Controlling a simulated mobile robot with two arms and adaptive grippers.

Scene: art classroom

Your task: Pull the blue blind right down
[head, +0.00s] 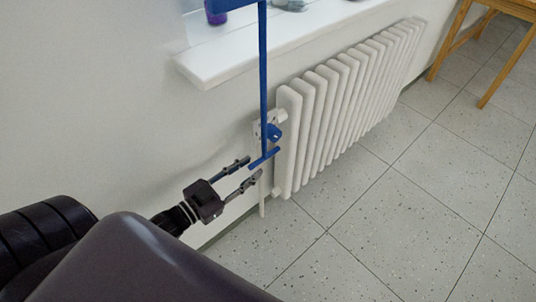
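A piece of the blue blind (236,4) shows at the top edge; the rest of it is out of view. A thin blue rod (263,80) hangs from it, past the windowsill, and ends in a short blue crossbar handle (270,155) beside the radiator. My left gripper (253,168) is open, its two fingers apart and pointing at the handle. The near end of the crossbar appears at or between the fingertips; I cannot tell whether they touch. My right gripper is not in view.
The white windowsill (225,62) juts out above, carrying a purple pot (215,15). A wooden table leg (505,68) is far right. The tiled floor is clear.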

